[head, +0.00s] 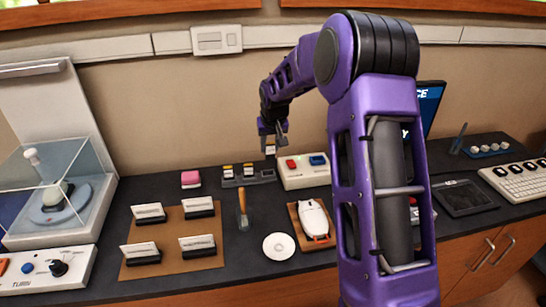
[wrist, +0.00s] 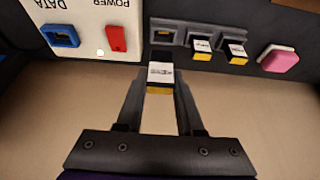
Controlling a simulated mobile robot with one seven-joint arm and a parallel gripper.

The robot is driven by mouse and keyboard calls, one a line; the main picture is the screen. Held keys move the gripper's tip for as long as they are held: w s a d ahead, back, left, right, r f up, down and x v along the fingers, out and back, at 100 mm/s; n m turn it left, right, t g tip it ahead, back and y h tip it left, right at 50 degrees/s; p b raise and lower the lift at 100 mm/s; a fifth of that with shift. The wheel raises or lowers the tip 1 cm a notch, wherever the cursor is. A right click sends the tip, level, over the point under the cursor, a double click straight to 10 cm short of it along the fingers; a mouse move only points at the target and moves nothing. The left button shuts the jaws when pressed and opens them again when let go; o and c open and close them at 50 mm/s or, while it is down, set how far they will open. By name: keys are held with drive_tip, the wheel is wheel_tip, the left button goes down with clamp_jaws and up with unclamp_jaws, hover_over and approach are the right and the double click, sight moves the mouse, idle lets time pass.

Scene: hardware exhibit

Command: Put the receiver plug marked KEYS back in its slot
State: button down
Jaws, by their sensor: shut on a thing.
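My gripper (head: 271,142) is shut on a small plug (wrist: 160,76) with a white label and a yellow end; the label is too small to read. The plug also shows in the head view (head: 270,151), held above the back of the counter. A dark slot rack (head: 262,178) lies below it. In the wrist view the rack's empty slot (wrist: 166,37) is just beyond the held plug, which is apart from it. Two similar plugs, one (wrist: 201,46) and another (wrist: 236,53), sit in the neighbouring slots; their labels are unreadable.
A white box (head: 298,181) with a red switch and a blue-framed port marked DATA stands right of the rack. A pink block (head: 190,179) lies left of it. In front are an orange-handled tool (head: 242,207), a white disc (head: 279,246) and a mouse (head: 314,220).

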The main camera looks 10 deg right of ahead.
sight(268, 159)
drive_tip(key=shift+w+a+f, duration=0.1)
drive_tip(key=shift+w+f, duration=0.05)
drive_tip(key=shift+w, duration=0.35)
drive_tip(key=shift+w+a+f, duration=0.1)
drive_tip(key=shift+w, duration=0.4)
drive_tip(key=shift+f+b, duration=2.15)
drive_tip(key=shift+f, duration=0.9)
drive_tip(key=shift+f+b, duration=0.65)
drive_tip(key=shift+f, duration=0.3)
unclamp_jaws()
drive_tip(key=shift+d, duration=0.1)
